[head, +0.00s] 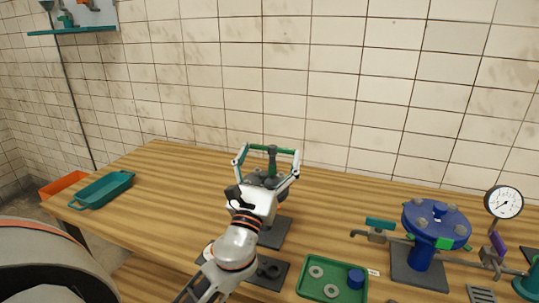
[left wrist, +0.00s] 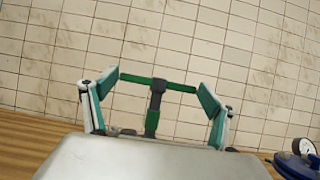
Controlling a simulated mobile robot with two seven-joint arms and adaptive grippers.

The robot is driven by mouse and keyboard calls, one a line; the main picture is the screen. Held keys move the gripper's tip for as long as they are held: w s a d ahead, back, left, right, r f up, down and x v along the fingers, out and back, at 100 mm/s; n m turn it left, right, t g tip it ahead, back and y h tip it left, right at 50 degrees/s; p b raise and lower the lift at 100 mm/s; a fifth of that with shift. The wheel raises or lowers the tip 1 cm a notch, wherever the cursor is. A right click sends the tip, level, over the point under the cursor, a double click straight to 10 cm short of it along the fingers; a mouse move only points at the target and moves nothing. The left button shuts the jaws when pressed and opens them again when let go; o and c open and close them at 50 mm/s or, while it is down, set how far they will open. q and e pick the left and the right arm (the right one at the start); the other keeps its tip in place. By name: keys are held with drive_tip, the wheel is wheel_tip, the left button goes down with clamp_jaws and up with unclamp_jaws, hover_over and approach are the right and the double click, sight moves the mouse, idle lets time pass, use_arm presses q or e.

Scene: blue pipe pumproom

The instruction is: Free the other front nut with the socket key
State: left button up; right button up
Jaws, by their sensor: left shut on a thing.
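My left gripper (head: 268,156) is shut on the socket key (head: 272,158). The key is T-shaped with a green crossbar and a dark hub; the fingers grip the crossbar by its ends. It also shows between the fingertips in the left wrist view (left wrist: 157,95). The key's lower end is hidden behind the gripper body. The blue round flange (head: 436,222) stands to the right, well apart from the key, with several grey nuts on its top. I cannot make out which are the front nuts. My right gripper is not in view.
A green tray (head: 306,290) holds grey rings and a blue cup (head: 356,277). A dark plate (head: 275,232) lies under my left gripper. A gauge (head: 503,203) and a teal-handled valve (head: 380,224) flank the flange.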

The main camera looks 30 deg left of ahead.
use_arm(q)
drive_tip(key=shift+r+p, duration=0.5)
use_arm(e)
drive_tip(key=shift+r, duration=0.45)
use_arm(q)
drive_tip(key=shift+r+p, duration=0.45)
drive_tip(key=shift+r, duration=1.15)
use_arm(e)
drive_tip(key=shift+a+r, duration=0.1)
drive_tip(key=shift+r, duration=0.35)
